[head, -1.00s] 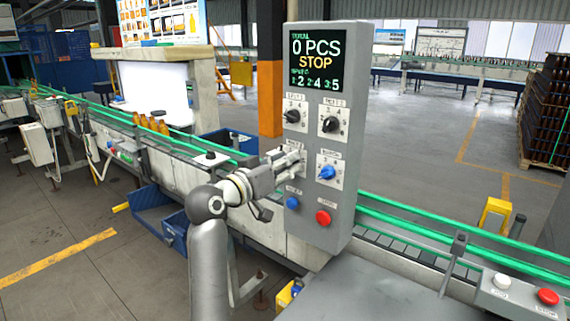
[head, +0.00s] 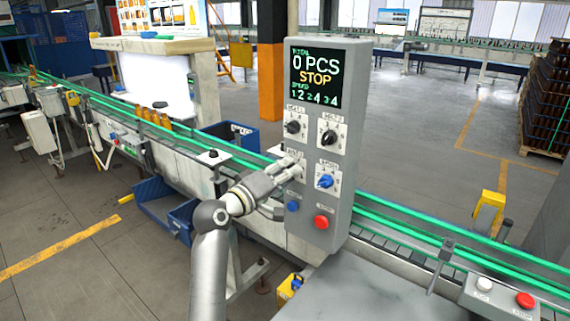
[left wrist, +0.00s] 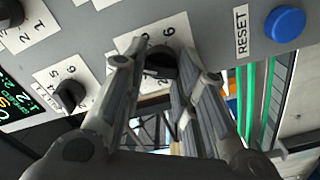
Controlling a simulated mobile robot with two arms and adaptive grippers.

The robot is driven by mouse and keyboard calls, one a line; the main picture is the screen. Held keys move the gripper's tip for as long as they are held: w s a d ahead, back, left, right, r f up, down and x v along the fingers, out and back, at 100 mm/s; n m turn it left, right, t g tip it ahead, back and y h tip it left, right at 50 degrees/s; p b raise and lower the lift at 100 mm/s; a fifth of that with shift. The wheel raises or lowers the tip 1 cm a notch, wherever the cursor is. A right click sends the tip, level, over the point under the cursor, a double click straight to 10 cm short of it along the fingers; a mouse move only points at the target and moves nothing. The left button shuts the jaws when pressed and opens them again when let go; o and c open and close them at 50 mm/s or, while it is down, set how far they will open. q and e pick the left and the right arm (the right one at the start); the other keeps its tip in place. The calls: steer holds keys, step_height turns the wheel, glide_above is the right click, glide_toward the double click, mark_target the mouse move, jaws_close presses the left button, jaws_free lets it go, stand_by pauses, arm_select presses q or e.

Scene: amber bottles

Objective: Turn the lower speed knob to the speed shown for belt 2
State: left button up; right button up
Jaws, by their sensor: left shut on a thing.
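A grey control panel (head: 292,238) stands upright with a lit screen (head: 316,75). The screen reads 0 PCS, STOP and a row of small speed figures, which seem to be 2 for belt 1, 4 for belt 2 and 4 at the end. The lower-left black speed knob (left wrist: 161,70) is on a white dial plate with numbers, part of which is covered. My left gripper (head: 297,168) is at this knob and hides it in the head view. In the left wrist view its two fingers (left wrist: 160,78) are shut on the knob. My right gripper is not in view.
Two black knobs (head: 292,127) (head: 329,138) sit above. A blue knob (head: 325,181) is close to the right of my gripper. A blue button (head: 293,206) and a red button (head: 321,222) are below. Green conveyor rails (head: 400,227) run behind the panel.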

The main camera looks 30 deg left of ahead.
arm_select(q)
steer(key=shift+n+p, duration=0.45)
steer(key=shift+n, duration=0.15)
steer(key=o, duration=1)
steer(key=shift+o, duration=0.2)
steer(key=s+a, duration=0.1)
steer(key=s, duration=1.1)
steer(key=shift+f, duration=0.1)
